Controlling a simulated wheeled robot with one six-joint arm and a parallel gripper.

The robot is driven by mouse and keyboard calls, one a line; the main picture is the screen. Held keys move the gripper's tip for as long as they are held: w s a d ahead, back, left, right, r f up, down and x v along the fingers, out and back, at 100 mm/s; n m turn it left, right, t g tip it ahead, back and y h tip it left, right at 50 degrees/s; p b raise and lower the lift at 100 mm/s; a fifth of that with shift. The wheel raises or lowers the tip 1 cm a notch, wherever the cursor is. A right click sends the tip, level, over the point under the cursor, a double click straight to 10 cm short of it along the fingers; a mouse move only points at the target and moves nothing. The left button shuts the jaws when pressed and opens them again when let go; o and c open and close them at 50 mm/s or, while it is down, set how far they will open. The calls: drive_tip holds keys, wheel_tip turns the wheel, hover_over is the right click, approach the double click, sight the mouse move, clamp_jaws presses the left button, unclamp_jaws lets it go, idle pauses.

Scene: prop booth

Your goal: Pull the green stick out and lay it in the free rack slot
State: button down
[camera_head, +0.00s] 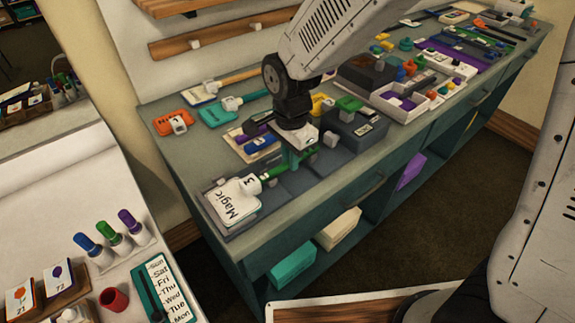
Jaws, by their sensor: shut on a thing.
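The green stick (270,177) shows on the near side of the workbench, running from beside a white block marked "Magic" (237,204) up to under my gripper (292,157). My gripper points down and is shut on the stick; the jaws and the wrist hide part of it. Dark grey-blue blocks (327,172), which may be the rack, lie beside and under the stick. I cannot make out the free slot, nor whether the stick is clear of its holder.
A teal-handled tool (242,101) and an orange piece (174,123) lie at the back left of the bench. A dark box with a green piece (349,104) stands right of my gripper. White trays of small parts (403,104) crowd the right side.

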drive_tip(key=shift+w+d, duration=0.15)
drive_tip(key=shift+d, duration=0.1)
drive_tip(key=shift+w+d, duration=0.15)
drive_tip(key=shift+d, duration=0.15)
drive_tip(key=shift+w+d, duration=0.3)
drive_tip(key=shift+d, duration=0.15)
drive_tip(key=shift+r, duration=0.1)
drive_tip(key=shift+r, duration=3.4)
drive_tip(key=shift+a, duration=0.1)
